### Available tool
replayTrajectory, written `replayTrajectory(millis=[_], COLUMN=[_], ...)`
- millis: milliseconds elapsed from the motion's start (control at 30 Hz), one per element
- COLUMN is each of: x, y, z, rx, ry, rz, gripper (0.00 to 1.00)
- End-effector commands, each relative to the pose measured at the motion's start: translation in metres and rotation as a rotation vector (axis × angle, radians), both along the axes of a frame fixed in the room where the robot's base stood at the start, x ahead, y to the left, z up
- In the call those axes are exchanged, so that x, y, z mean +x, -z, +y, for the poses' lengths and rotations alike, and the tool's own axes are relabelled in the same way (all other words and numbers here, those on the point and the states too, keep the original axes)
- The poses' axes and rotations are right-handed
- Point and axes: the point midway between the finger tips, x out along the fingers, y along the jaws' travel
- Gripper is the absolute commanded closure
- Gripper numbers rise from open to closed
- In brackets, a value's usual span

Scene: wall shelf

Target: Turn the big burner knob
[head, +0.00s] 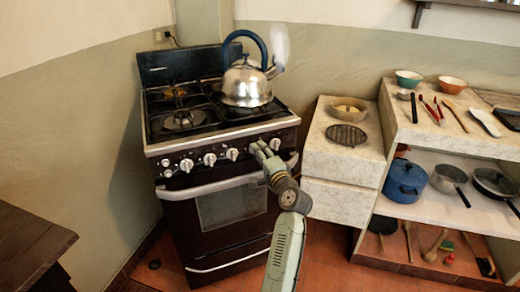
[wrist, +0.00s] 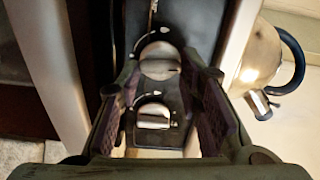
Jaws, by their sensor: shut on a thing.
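The stove (head: 225,180) has a row of silver burner knobs along its front panel. My gripper (head: 264,154) is at the right part of this row and hides some of the knobs there. In the wrist view my gripper (wrist: 166,78) has one finger on each side of the knobs. The big burner knob (wrist: 160,62) is round and silver and lies between the fingertips; my gripper is shut on it, though the contact points are hard to see. A smaller-looking silver knob (wrist: 152,112) lies nearer the wrist, between the fingers.
A steaming steel kettle (head: 247,84) with a blue handle stands on the hob above the knobs. The oven handle (head: 215,186) runs just below them. To the right are a stone counter (head: 337,160) and shelves with a blue pot (head: 405,180). A dark table (head: 30,245) stands at left.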

Motion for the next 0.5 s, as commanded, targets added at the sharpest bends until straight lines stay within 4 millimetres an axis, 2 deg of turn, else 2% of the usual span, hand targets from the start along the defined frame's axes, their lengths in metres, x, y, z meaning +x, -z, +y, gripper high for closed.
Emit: replayTrajectory(millis=[500], x=[0.0], y=[0.0002], z=[0.0002], rx=[0.114], ry=[0.0], rz=[0.047], gripper=[0.95])
